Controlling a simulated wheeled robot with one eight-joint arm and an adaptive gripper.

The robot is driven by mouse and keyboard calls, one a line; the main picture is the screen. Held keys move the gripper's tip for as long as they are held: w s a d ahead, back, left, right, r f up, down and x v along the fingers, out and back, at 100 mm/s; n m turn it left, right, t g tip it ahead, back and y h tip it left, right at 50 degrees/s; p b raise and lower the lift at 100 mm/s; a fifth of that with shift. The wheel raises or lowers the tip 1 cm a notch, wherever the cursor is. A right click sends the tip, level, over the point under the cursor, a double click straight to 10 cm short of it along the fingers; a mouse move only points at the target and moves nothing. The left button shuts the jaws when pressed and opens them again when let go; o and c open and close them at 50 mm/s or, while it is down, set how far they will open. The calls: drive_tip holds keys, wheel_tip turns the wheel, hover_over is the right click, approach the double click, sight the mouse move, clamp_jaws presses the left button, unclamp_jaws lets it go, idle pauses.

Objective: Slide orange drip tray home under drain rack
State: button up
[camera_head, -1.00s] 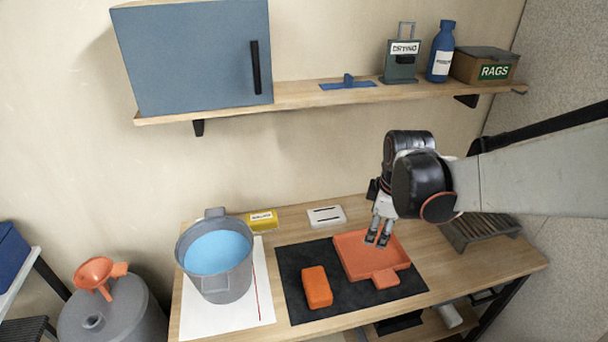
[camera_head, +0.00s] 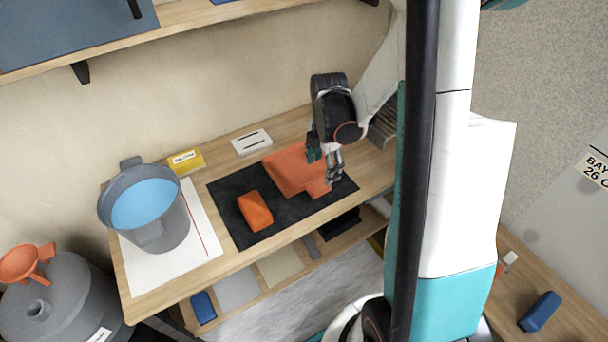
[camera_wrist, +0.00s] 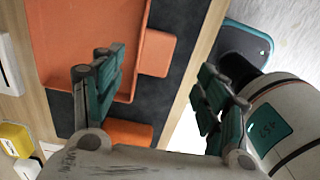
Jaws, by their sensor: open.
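The orange drip tray (camera_head: 288,170) lies on a dark mat on the bench, its tab handle (camera_head: 318,189) pointing toward the front. In the wrist view the tray (camera_wrist: 75,45) fills the upper left, with its tab (camera_wrist: 156,54) to the right. My gripper (camera_head: 333,178) is open and empty, just above the tray's handle side; contact cannot be told. In the wrist view the gripper (camera_wrist: 160,85) has its fingers spread wide. The drain rack (camera_head: 384,124), grey and slatted, stands at the bench's right end, partly hidden by my arm.
An orange block (camera_head: 255,211) lies on the black mat (camera_head: 232,190) left of the tray. A grey bucket of blue liquid (camera_head: 150,215) stands on white paper further left. A yellow box (camera_head: 186,161) and white plate (camera_head: 251,142) lie behind. A shelf (camera_head: 190,20) overhangs the back.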

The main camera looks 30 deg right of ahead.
sight(318, 185)
wheel_tip(318, 185, down, 3)
drive_tip(key=shift+r+b, duration=0.2)
drive_tip(key=shift+b, duration=0.1)
drive_tip(key=shift+w+a+f+b, duration=0.15)
drive_tip(key=shift+f+b, duration=0.3)
drive_tip(key=shift+f, duration=0.4)
drive_tip(key=shift+w+a+f+b, duration=0.15)
drive_tip(key=shift+f+b, duration=0.35)
drive_tip(key=shift+f, duration=0.4)
drive_tip(key=shift+a+f+b, duration=0.15)
drive_tip(key=shift+f+b, duration=0.3)
drive_tip(key=shift+f, duration=0.4)
drive_tip(key=c, duration=1.4)
